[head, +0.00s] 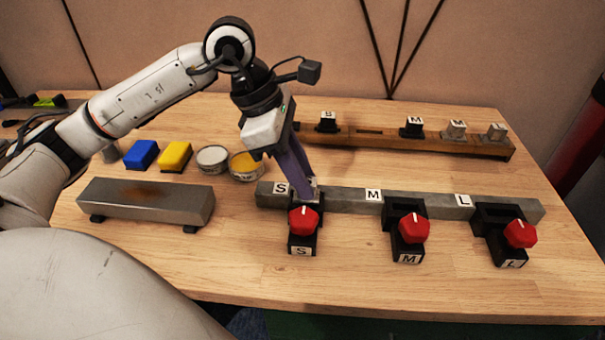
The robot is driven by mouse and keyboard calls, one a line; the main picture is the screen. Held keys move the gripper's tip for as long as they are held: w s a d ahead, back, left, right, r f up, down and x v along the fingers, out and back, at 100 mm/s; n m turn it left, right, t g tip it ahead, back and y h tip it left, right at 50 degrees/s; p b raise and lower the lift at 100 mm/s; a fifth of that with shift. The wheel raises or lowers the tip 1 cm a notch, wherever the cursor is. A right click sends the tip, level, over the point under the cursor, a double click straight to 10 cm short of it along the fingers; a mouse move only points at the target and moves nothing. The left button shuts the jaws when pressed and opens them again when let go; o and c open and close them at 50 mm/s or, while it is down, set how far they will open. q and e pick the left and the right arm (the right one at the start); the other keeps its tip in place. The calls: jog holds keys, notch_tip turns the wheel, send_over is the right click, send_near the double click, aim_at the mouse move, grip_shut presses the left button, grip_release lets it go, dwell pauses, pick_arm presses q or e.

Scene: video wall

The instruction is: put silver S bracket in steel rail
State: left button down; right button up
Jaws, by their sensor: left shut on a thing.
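The steel rail (345,199) lies across the middle right of the table, with S, M and L labels along its top. My left gripper (307,194) points down at the rail's left part, just right of the S label. It is shut on a small silvery piece (314,184), apparently the silver S bracket, mostly hidden by the fingers. The piece is at the rail's top; I cannot tell whether it is seated in it. A black S clamp (302,243) with a red knob (303,220) is in front of this spot. My right gripper is not in view.
A wooden rail (385,138) behind holds black and silver brackets. M (409,243) and L (503,249) clamps are to the right. A metal block (145,203), a blue block (142,154), a yellow block (175,156) and two round tins (212,158) are left.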

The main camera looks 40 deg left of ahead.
pick_arm(q)
jog(key=shift+f, duration=0.2)
jog(key=c, duration=1.5)
grip_release()
jog(key=o, duration=0.5)
jog(key=shift+f, duration=0.15)
jog(key=shift+s+d, duration=0.1)
jog(key=shift+s, duration=0.1)
jog(key=shift+c, duration=0.5)
